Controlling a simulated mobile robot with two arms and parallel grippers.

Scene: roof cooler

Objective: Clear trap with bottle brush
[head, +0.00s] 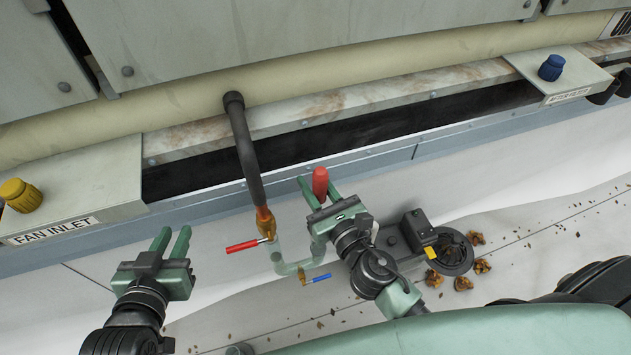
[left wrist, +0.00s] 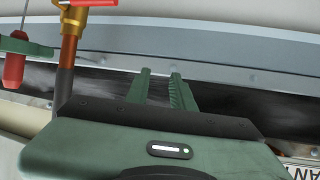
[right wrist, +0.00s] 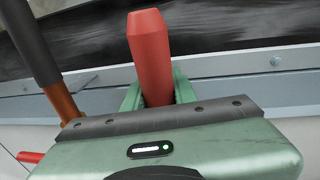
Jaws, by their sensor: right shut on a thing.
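The trap (head: 284,267) is a pale U-shaped pipe below a dark drain pipe (head: 247,160). It has a brass fitting (head: 265,222), a red lever (head: 243,246) and a blue lever (head: 320,278). My right gripper (head: 315,190) is shut on the red handle (head: 320,182) of the bottle brush, just right of the trap. The handle also shows between the fingers in the right wrist view (right wrist: 149,60). The brush's bristles are not clearly visible. My left gripper (head: 171,242) is open and empty, left of the trap; its fingers show apart in the left wrist view (left wrist: 158,88).
The cooler's dark trough (head: 340,133) runs behind the grippers. A yellow knob (head: 20,194) sits on the left FAN INLET ledge, a blue knob (head: 551,67) on the right ledge. A round roof drain (head: 455,252) with brown debris (head: 463,283) lies at the right.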

